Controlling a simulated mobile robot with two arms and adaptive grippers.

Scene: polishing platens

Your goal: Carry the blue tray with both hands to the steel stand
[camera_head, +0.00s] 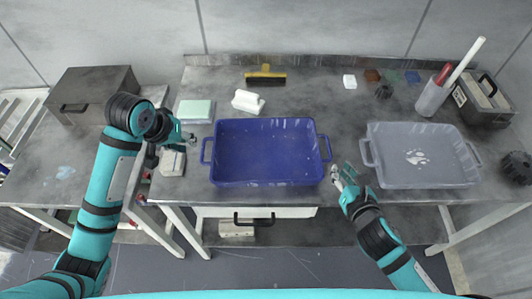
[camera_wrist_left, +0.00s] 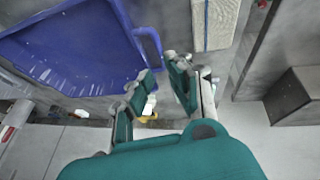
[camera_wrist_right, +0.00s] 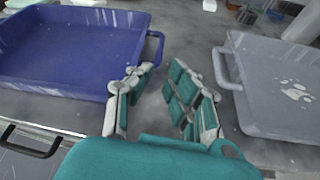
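The blue tray (camera_head: 265,180) lies flat and empty on the steel workbench, with a loop handle at each end. My left gripper (camera_head: 187,141) is open and empty, just left of the tray's left handle (camera_head: 206,150). In the left wrist view that handle (camera_wrist_left: 150,42) is ahead of the open fingers (camera_wrist_left: 162,78), apart from them. My right gripper (camera_head: 343,176) is open and empty, near the tray's right handle (camera_head: 326,148). The right wrist view shows the fingers (camera_wrist_right: 156,72) apart and the handle (camera_wrist_right: 154,48) beyond them. A steel-topped stand (camera_head: 40,165) is left of the workbench.
A grey translucent tray (camera_head: 420,180) sits close to my right gripper.

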